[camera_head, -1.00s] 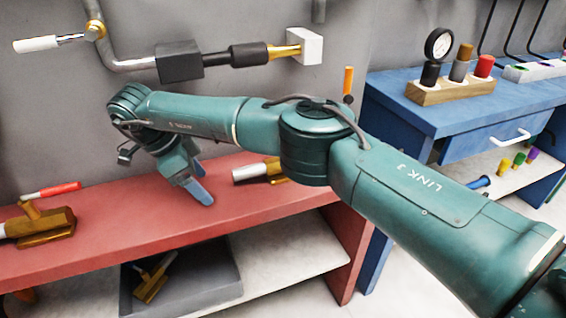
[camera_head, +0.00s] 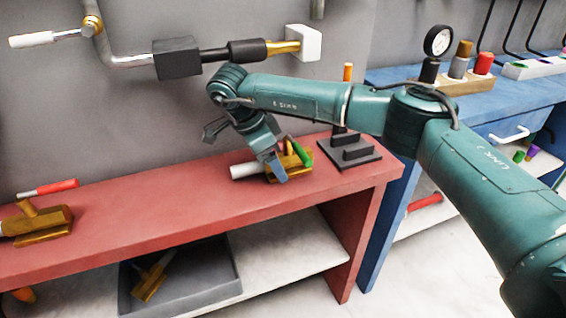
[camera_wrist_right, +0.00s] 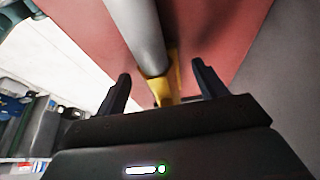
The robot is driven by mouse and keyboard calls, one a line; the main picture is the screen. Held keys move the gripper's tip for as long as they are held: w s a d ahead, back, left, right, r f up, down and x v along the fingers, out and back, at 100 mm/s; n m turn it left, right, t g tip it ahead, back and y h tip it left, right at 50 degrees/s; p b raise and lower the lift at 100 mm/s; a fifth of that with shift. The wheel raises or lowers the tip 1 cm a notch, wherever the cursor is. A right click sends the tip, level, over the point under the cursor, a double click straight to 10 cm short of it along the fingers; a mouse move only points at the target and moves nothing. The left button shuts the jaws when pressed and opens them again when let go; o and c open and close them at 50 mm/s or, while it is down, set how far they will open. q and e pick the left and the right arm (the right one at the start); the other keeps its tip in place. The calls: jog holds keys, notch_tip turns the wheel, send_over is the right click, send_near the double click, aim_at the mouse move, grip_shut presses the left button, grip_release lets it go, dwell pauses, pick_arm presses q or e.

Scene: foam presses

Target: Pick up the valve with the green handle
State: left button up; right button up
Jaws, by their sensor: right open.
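The valve with the green handle (camera_head: 300,152) lies on the red bench towards its right end. It has a brass body and a white pipe end (camera_head: 243,170) pointing left. My right gripper (camera_head: 275,171) is over the valve, and its fingers partly hide the brass body. In the right wrist view the open fingers (camera_wrist_right: 160,85) stand either side of the brass part (camera_wrist_right: 170,82), with the pale pipe (camera_wrist_right: 138,35) running beyond. The green handle does not show there. I cannot tell whether the fingers touch the valve. My left gripper is out of view.
A red-handled brass valve (camera_head: 38,222) lies at the bench's left. A dark stand (camera_head: 350,155) is just right of the green-handled valve. A grey tray (camera_head: 205,291) with another brass valve (camera_head: 150,282) sits on the lower shelf. Wall pipes (camera_head: 130,62) run above. The red bench's middle (camera_head: 140,215) is clear.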

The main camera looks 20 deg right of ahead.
jog(key=shift+d+f, duration=0.55)
jog(key=shift+d, duration=0.25)
jog(key=c, duration=1.3)
jog(key=shift+c, duration=0.6)
jog(key=shift+r, duration=0.15)
